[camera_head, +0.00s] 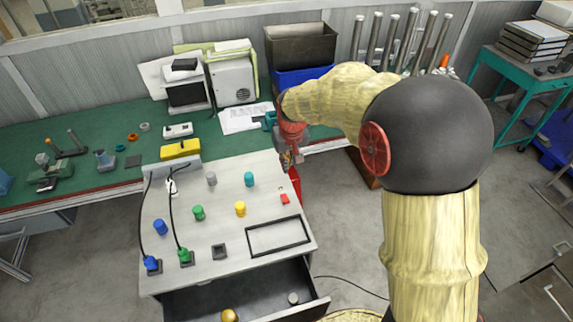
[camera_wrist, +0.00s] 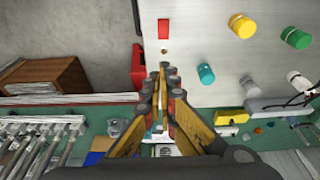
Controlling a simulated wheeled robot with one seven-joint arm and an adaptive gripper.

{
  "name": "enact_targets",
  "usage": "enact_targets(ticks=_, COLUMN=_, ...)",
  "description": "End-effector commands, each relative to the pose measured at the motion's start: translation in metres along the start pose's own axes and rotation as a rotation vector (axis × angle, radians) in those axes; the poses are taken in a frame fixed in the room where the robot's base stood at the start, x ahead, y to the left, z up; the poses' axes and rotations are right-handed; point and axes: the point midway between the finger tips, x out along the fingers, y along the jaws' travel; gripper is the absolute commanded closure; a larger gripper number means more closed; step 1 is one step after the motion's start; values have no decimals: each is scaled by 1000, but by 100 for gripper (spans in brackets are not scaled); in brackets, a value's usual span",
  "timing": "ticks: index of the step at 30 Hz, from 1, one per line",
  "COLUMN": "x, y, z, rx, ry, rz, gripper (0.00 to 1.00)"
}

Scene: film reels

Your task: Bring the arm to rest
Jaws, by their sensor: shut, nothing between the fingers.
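My arm reaches from the right of the head view, and my gripper (camera_head: 288,163) hangs just past the right back edge of the light grey table (camera_head: 220,205). In the wrist view my gripper (camera_wrist: 163,75) is shut with its fingertips together and nothing between them. It points toward the table edge, beside a small red block (camera_wrist: 163,28) lying on the tabletop. The red block also shows in the head view (camera_head: 284,199). The gripper appears apart from the table.
Several coloured cylinders stand on the table, such as a yellow one (camera_head: 240,209) and a teal one (camera_head: 249,179). A black rectangular frame (camera_head: 278,236) lies near an open drawer (camera_head: 240,303). Behind is a green bench (camera_head: 105,185) with equipment. Grey floor lies right of the table.

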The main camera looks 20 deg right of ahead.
Motion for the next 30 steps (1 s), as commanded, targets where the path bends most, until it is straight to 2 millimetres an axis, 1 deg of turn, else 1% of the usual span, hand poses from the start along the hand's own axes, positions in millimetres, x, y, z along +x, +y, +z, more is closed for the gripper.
enact_targets(ticks=8, x=0, y=0, z=0, rx=0, ry=0, rz=0, gripper=100)
enact_targets(ticks=11, x=1, y=0, z=6, rx=1, ry=-18, rz=0, gripper=100)
enact_targets(ticks=14, x=8, y=0, z=26, rx=2, ry=-63, rz=0, gripper=100)
enact_targets(ticks=15, x=10, y=0, z=38, rx=2, ry=-85, rz=0, gripper=100)
enact_targets(ticks=17, x=3, y=0, z=59, rx=3, ry=-111, rz=0, gripper=100)
enact_targets(ticks=18, x=-5, y=0, z=72, rx=4, ry=-121, rz=0, gripper=100)
enact_targets(ticks=21, x=-28, y=-1, z=102, rx=4, ry=-128, rz=0, gripper=100)
enact_targets(ticks=23, x=-41, y=-1, z=118, rx=4, ry=-123, rz=0, gripper=100)
enact_targets(ticks=26, x=-65, y=-2, z=146, rx=4, ry=-107, rz=0, gripper=100)
enact_targets(ticks=30, x=-98, y=-2, z=189, rx=4, ry=-62, rz=0, gripper=100)
